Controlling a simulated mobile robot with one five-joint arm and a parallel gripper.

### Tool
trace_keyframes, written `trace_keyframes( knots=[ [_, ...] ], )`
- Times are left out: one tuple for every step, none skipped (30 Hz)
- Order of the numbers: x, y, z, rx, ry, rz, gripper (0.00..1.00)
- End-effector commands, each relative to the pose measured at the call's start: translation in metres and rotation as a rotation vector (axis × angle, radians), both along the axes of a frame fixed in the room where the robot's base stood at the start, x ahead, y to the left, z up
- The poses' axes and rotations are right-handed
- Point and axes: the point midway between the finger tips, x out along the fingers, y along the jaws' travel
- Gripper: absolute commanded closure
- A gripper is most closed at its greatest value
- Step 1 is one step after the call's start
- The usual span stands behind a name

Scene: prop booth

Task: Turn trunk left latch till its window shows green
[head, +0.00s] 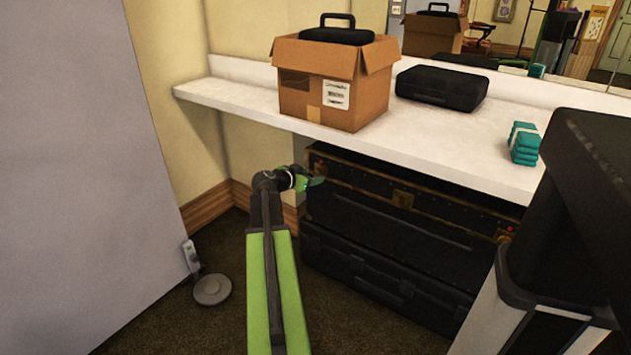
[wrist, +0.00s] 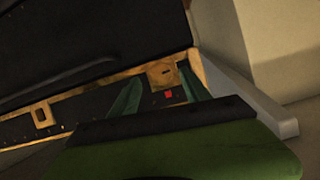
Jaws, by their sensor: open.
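The trunk (head: 365,185) is black with brass edging and lies under the white shelf, on top of another black case. My gripper (head: 318,182) is at the trunk's left front end. In the wrist view, my gripper (wrist: 162,82) is open, its two green fingers apart on either side of a brass latch plate (wrist: 161,72) with a dark slot. A small red window (wrist: 168,94) shows beside the plate, between the fingers. Nothing is held. I cannot tell whether the fingers touch the latch. In the head view my gripper and arm hide this latch area.
A cardboard box (head: 330,90) and a black case (head: 441,88) stand on the white shelf (head: 235,96) above the trunk. Teal bundles (head: 524,145) lie further right. A black case (head: 370,250) is below the trunk. A grey round device (head: 212,290) lies on the floor at left.

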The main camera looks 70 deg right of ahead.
Motion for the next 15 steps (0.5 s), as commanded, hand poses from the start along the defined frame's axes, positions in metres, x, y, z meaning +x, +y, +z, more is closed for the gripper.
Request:
trace_keyframes(
  knots=[
    [-0.002, -0.011, -0.007, 0.000, 0.000, -0.002, 0.45],
    [-0.003, -0.015, -0.009, 0.000, 0.000, -0.002, 0.45],
    [-0.004, -0.019, -0.010, 0.000, -0.001, -0.001, 0.45],
    [-0.005, -0.022, -0.011, 0.000, -0.001, -0.001, 0.45],
    [-0.006, -0.025, -0.012, 0.000, 0.000, -0.001, 0.45],
    [-0.007, -0.027, -0.013, 0.000, 0.000, 0.000, 0.45],
    [-0.007, -0.028, -0.013, 0.000, 0.000, 0.000, 0.45],
    [-0.008, -0.029, -0.013, 0.000, 0.000, 0.000, 0.45],
    [-0.008, -0.030, -0.013, 0.000, 0.000, 0.000, 0.45],
    [-0.008, -0.030, -0.013, 0.000, 0.000, 0.000, 0.45],
    [-0.008, -0.030, -0.013, 0.000, 0.000, 0.000, 0.45],
    [-0.008, -0.030, -0.013, 0.000, 0.000, 0.000, 0.45],
    [-0.008, -0.030, -0.012, 0.000, 0.000, 0.000, 0.45],
    [-0.008, -0.030, -0.012, 0.000, 0.001, 0.000, 0.45],
    [-0.008, -0.030, -0.012, 0.000, 0.001, 0.001, 0.45]
  ],
)
